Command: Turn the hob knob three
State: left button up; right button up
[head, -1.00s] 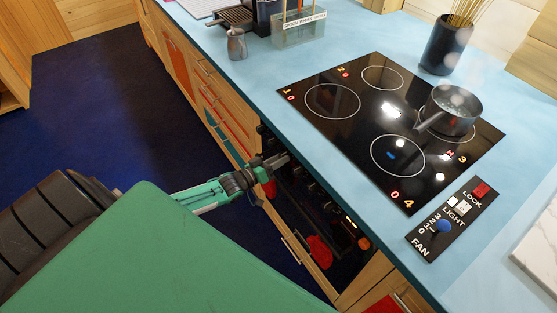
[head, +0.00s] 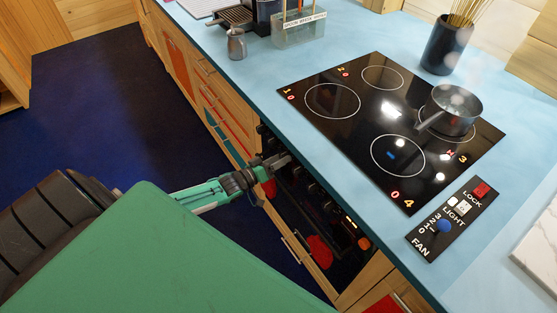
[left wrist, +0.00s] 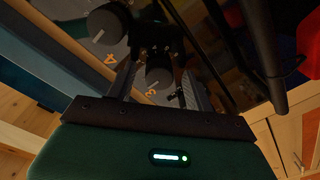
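The black hob knob three (left wrist: 158,79) shows in the left wrist view, with an orange "3" beside it and a pale pointer line on its face. My left gripper (left wrist: 160,84) has one finger on each side of this knob, with a small gap visible, so it looks open around it. A second knob, marked 4 (left wrist: 108,26), is at the upper left. In the head view my left gripper (head: 282,162) is at the dark front panel below the counter edge and hides the knob there. My right gripper is not in view.
The black hob (head: 340,125) is set in the blue counter (head: 260,85). A steaming saucepan (head: 452,112) stands on its right ring. A fan, light and lock panel (head: 452,218) lies to the right. A red item (head: 319,250) is low on the oven front.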

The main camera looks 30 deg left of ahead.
pick_arm(q)
jog(key=b+v, duration=0.1)
jog(key=v, duration=1.2)
jog(key=shift+s+b, duration=0.35)
jog(key=shift+s, duration=0.05)
jog(key=shift+a, duration=0.1)
jog(key=s+f+m+g+y, duration=0.1)
jog(key=s+f+g+y, duration=0.45)
jog(key=f, duration=0.95)
jog(key=s+f+m+g, duration=0.1)
jog(key=s+f+g, duration=0.1)
jog(key=s+f, duration=0.95)
jog(key=s+d+f+m+g, duration=0.2)
jog(key=s+d+f+g, duration=0.2)
jog(key=s+d+f, duration=0.3)
jog(key=s+d+f+m+g, duration=0.2)
jog(key=s+d+f+g, duration=0.2)
jog(key=s+d+f, duration=0.3)
jog(key=s+f, duration=0.5)
jog(key=s, duration=0.1)
jog(key=shift+s+d+f+y, duration=0.2)
jog(key=shift+s+d+y, duration=0.05)
jog(key=shift+y, duration=0.1)
jog(key=shift+g, duration=0.25)
